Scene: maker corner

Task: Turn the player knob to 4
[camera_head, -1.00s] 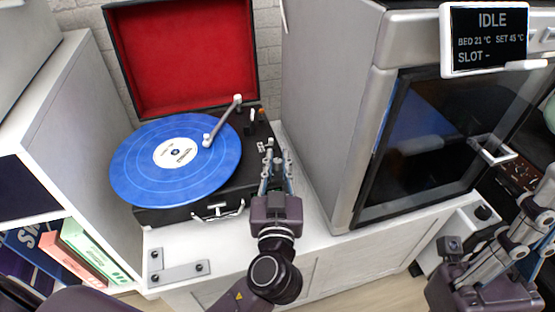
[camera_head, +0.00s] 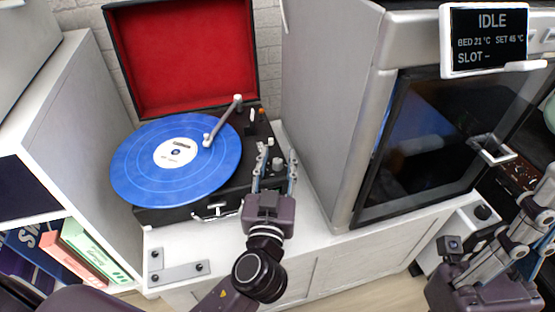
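The record player (camera_head: 150,214) is an open black case with a red-lined lid (camera_head: 185,55) and a blue record (camera_head: 140,170) on it. A small grey knob (camera_head: 277,163) shows on the right side of its deck. My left gripper (camera_head: 277,156) is over the deck's front right corner, its two fingers apart on either side of the knob. I cannot tell whether they touch it. The knob's scale and setting are too small or hidden to read.
The tonearm (camera_head: 225,118) lies over the record. A large grey machine (camera_head: 330,120) with a dark glass door and an "IDLE" display (camera_head: 488,38) stands close on the right. A white shelf with books (camera_head: 85,250) is on the left. A grey bracket plate (camera_head: 180,272) lies in front of the player.

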